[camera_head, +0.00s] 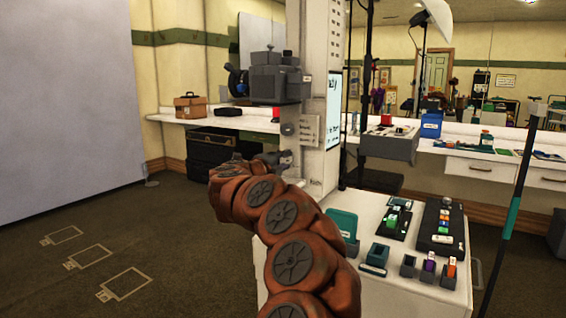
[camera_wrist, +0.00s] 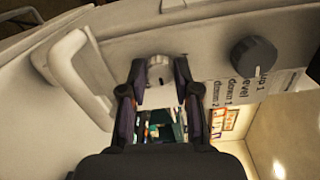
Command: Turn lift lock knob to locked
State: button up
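My gripper (camera_wrist: 160,80) is in front of the white column (camera_head: 318,60); the head view also shows it (camera_head: 284,160), small and partly behind my arm. In the wrist view its two dark fingers stand apart, on either side of a small pale round knob (camera_wrist: 158,66). I cannot tell whether they touch it, or which way it is turned. A dark round knob (camera_wrist: 253,57) with a white pointer mark sits to the right, apart from the fingers; a dark knob also shows on the column in the head view (camera_head: 288,129). No readable lock marking shows.
A pale loop handle (camera_wrist: 75,70) stands out left of my fingers. A printed label (camera_wrist: 245,95) is below the dark knob. A grey camera-like unit (camera_head: 275,82) juts from the column above my gripper. A white cart (camera_head: 385,290) with small devices stands right of my arm.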

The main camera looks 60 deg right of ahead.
jog(key=o, duration=0.4)
jog(key=shift+o, duration=0.2)
jog(key=shift+a, duration=0.1)
jog(key=a, duration=1.1)
jog(key=shift+s+a+r, duration=0.15)
jog(key=shift+s+a, duration=0.1)
jog(key=shift+a, duration=0.15)
jog(key=shift+r, duration=0.1)
